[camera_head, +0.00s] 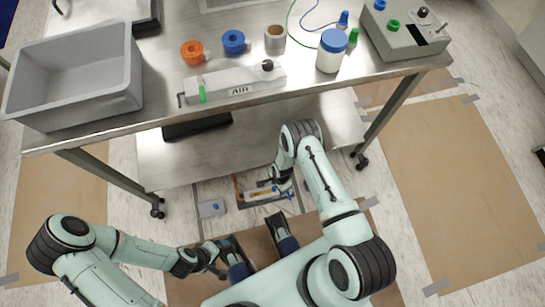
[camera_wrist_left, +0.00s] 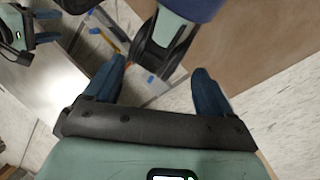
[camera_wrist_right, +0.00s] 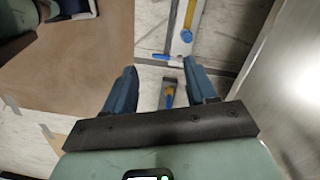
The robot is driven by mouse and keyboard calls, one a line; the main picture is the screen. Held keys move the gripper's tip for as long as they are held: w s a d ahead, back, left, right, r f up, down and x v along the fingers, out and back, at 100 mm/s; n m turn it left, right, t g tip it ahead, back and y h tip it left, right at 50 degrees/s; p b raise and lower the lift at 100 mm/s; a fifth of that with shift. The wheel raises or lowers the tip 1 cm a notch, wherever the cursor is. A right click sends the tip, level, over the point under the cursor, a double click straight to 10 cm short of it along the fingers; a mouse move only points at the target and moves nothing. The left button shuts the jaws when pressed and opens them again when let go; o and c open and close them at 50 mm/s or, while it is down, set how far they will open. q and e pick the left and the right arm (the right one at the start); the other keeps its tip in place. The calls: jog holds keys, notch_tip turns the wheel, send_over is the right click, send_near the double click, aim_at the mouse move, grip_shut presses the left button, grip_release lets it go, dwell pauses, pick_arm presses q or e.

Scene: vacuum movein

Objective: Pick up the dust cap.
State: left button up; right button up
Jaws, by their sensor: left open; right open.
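I cannot tell for certain which item is the dust cap.
The steel table (camera_head: 165,60) holds a grey bin (camera_head: 75,85), orange (camera_head: 192,52) and blue (camera_head: 233,41) rolls, a blue-lidded jar (camera_head: 330,58), an AIR unit (camera_head: 232,83) and a control box (camera_head: 404,32). Brown mats cover floor areas.

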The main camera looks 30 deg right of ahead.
jog(key=w+f+m+b, duration=0.2)
jog(key=w+f+m, duration=0.1)
jog(key=w+f, duration=0.25)
jog(key=b, duration=0.3)
send_over(274, 187)
jog(key=shift+m+h, duration=0.3)
jog(key=shift+h, duration=0.1)
notch_tip(274, 187, down, 8)
jog(key=shift+w+d+r, duration=0.15)
jog(key=f+b, duration=0.2)
jog(key=f, duration=0.3)
jog(key=shift+s+f+b, duration=0.2)
jog(key=shift+b, duration=0.2)
jog(key=shift+f, duration=0.1)
pick_arm(q)
jog(key=w+a+f+t+y, duration=0.1)
jog(key=w+a+f+t, duration=0.2)
jog(key=w+f, duration=0.6)
jog(key=shift+w+a+f+n, duration=0.3)
jog(key=shift+a+n, duration=0.1)
jog(key=shift+a, duration=0.35)
pick_arm(e)
grip_shut()
